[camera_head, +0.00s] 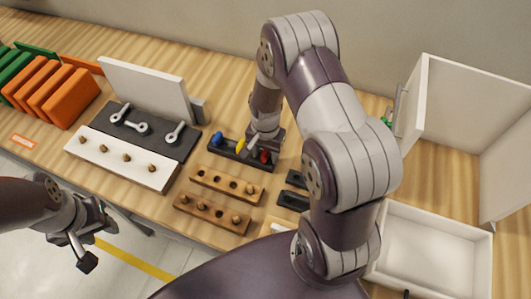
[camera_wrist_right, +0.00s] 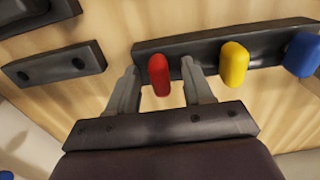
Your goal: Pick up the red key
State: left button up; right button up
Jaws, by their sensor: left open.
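The red key (camera_head: 264,156) stands in a dark rack (camera_head: 226,151) on the bench, at the right end of its row. In the right wrist view the red key (camera_wrist_right: 159,74) is between the two fingers of my right gripper (camera_wrist_right: 160,85), with a gap showing on each side. My right gripper (camera_head: 262,143) is open over the rack in the head view. A yellow key (camera_wrist_right: 233,64) and a blue key (camera_wrist_right: 302,54) stand beside the red one. My left gripper (camera_head: 92,240) is open and empty at the lower left, away from the rack.
Wooden blocks with pegs (camera_head: 226,184) lie in front of the rack. A white panel with wooden knobs (camera_head: 115,157) and orange boards (camera_head: 64,98) are to the left. A white open box (camera_head: 435,245) and cabinet (camera_head: 463,110) are to the right.

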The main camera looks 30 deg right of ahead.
aim_at(265, 151)
grip_shut()
jog(key=shift+r, duration=0.45)
notch_tip(265, 151, up, 3)
jog(key=shift+w+f+b, duration=0.1)
jog(key=shift+f+b, duration=0.05)
jog(key=shift+b, duration=0.4)
jog(key=s+a+r+b, duration=0.1)
jog(key=s+r, duration=0.6)
jog(key=s, duration=0.4)
jog(key=shift+s+r, duration=0.2)
jog(key=shift+s, duration=0.2)
